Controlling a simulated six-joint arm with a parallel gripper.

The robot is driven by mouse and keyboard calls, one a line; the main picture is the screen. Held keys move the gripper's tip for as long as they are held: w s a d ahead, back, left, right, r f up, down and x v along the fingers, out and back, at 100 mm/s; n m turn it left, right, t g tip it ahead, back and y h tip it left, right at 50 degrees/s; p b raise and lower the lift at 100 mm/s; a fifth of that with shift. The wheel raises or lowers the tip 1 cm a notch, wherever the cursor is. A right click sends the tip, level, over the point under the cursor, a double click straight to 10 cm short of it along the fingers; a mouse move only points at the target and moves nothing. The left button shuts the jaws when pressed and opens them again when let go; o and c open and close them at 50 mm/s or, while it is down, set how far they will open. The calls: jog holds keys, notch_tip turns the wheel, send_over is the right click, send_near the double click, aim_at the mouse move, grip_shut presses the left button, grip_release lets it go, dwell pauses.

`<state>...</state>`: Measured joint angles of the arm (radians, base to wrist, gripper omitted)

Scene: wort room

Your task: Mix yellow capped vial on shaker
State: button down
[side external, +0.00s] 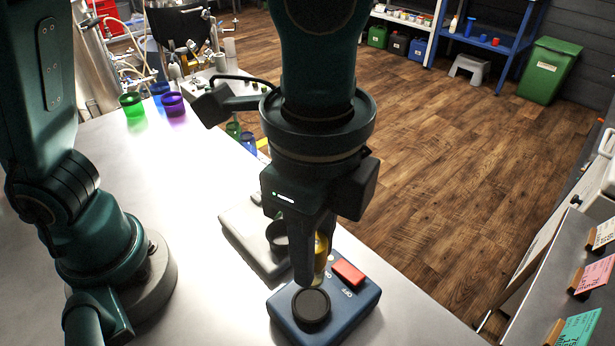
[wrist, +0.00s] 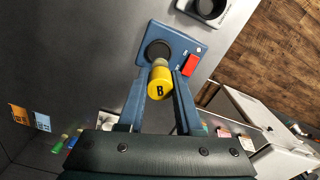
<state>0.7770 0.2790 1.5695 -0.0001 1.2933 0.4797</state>
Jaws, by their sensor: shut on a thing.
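The yellow capped vial, marked B on its cap (wrist: 159,84), is between the fingers of my gripper (wrist: 158,88), which is shut on it. In the side external view the vial (side external: 321,252) is partly hidden behind a finger of my gripper (side external: 312,262). The shaker is a blue box (side external: 283,304) with a round black pad (side external: 311,306) and a red switch (side external: 348,273); its pad (wrist: 158,51) also shows in the wrist view.
A grey device (side external: 238,232) with a dark round holder (side external: 277,236) stands just behind the shaker. Coloured cards (side external: 581,325) stand on a shelf at right. The table's left middle is clear.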

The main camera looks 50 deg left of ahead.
jog(key=shift+f, duration=2.55)
jog(key=shift+f, duration=0.45)
dwell(1.0)
dwell(2.2)
jog(key=shift+r, duration=3.05)
